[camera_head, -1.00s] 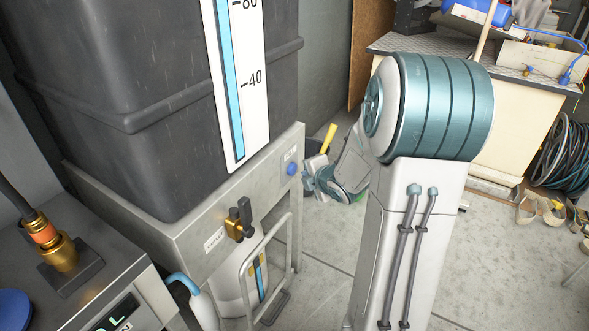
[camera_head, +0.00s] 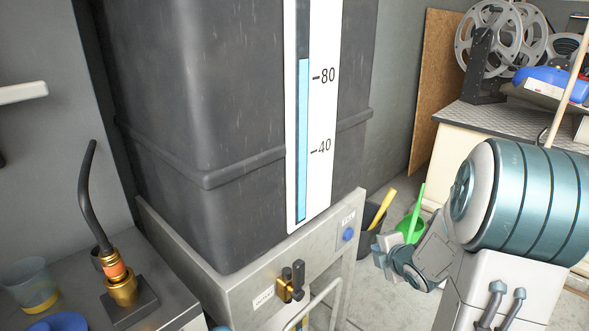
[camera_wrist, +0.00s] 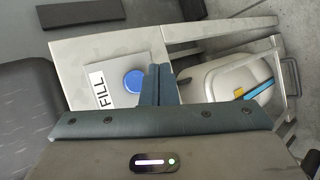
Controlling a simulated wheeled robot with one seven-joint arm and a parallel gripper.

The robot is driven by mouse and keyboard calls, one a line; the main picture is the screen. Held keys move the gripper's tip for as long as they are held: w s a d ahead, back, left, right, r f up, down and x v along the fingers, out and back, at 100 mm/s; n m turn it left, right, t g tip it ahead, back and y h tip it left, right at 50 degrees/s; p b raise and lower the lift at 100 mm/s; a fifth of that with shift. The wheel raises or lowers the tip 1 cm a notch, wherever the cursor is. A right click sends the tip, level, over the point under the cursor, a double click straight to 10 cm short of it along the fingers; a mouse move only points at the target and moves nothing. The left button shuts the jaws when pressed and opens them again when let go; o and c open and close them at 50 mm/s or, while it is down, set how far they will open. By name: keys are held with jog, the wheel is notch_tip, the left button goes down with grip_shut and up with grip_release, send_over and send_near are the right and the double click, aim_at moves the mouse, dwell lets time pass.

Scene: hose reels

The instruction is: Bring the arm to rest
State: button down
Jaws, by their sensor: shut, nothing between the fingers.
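My gripper (camera_head: 382,256) is at the end of my grey and teal arm, just right of the tank stand's front corner in the head view. In the wrist view its two dark fingers (camera_wrist: 158,85) are together with nothing between them. Behind them in that view lie the blue button (camera_wrist: 134,81) and the FILL label (camera_wrist: 103,89) on the stand's panel. The fingers overlap the panel's edge there; I cannot tell the distance. The blue button also shows in the head view (camera_head: 348,234). My arm is folded, with its teal section at the right.
A dark tank (camera_head: 240,110) with a level gauge (camera_head: 323,120) stands on a metal stand (camera_head: 228,285) with a brass valve (camera_head: 290,284). A pail (camera_head: 369,222) and a green object (camera_head: 408,228) stand behind my gripper. A workbench (camera_head: 456,135) holds film reels (camera_head: 487,38).

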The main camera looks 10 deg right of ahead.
jog(key=s+a+r+m+g+h+p, duration=0.2)
jog(key=s+a+r+m+p, duration=0.15)
jog(key=r+m+p, duration=0.55)
jog(key=s+a+r+m+g+h+p, duration=0.15)
jog(key=s+r+p, duration=0.45)
jog(key=r, duration=0.8)
jog(key=s+a+r+m+g+y+p, duration=0.3)
jog(key=s+a+r+m+g+p, duration=0.2)
jog(key=s+a+r+m+p, duration=0.4)
jog(key=s+a+r+p, duration=0.2)
jog(key=s+r+p, duration=0.2)
jog(key=r, duration=0.1)
jog(key=shift+s+m, duration=0.25)
jog(key=shift+m, duration=0.1)
jog(key=shift+s+a+r, duration=0.1)
